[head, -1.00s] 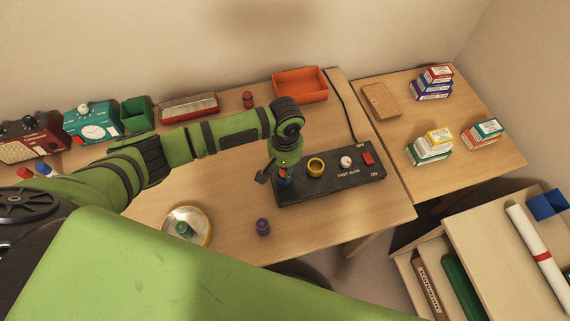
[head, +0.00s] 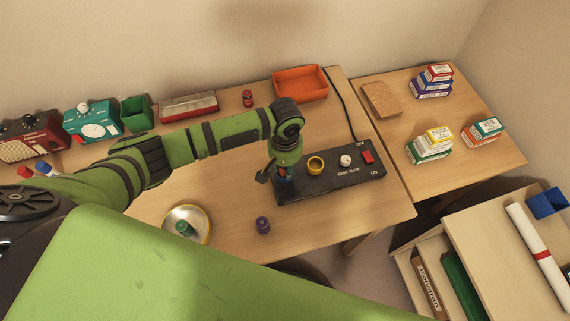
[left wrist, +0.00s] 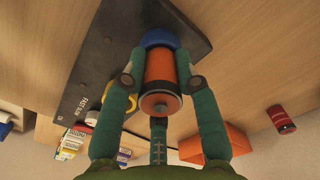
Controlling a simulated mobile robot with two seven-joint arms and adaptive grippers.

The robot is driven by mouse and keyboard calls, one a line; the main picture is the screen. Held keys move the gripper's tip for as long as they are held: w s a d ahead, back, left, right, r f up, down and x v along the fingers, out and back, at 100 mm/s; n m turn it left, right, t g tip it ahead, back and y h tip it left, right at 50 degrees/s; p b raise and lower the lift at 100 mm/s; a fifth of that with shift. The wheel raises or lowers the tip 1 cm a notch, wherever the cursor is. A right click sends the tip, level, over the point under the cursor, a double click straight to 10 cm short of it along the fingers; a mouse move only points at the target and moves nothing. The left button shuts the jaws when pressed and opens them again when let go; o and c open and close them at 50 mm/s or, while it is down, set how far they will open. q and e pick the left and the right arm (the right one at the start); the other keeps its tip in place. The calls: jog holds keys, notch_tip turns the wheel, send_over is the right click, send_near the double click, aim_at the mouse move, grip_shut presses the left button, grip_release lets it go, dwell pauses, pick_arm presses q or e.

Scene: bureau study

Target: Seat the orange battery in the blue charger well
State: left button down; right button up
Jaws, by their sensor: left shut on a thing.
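My left gripper (left wrist: 160,80) is shut on the orange battery (left wrist: 159,72), with its fingers on both sides of it. In the left wrist view the battery's far end meets the blue charger well (left wrist: 160,38); I cannot tell how deep it sits. The well is on the black charger (head: 330,185), which also shows in the left wrist view (left wrist: 105,45). In the head view the gripper (head: 284,173) is over the charger's left end and hides most of the battery and well. A yellow well (head: 316,164) beside it is empty. My right gripper is not in view.
A purple battery (head: 263,225) stands in front of the charger. A round dish (head: 204,237) holds a green battery (head: 184,228). A red battery (head: 247,98) and an orange tray (head: 300,84) are behind.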

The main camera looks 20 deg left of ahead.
pick_arm(q)
jog(key=shift+s+f, duration=0.2)
jog(key=shift+f, duration=0.15)
jog(key=shift+f, duration=0.1)
jog(key=c, duration=1.2)
grip_release()
jog(key=shift+s, duration=0.15)
jog(key=shift+f, duration=0.1)
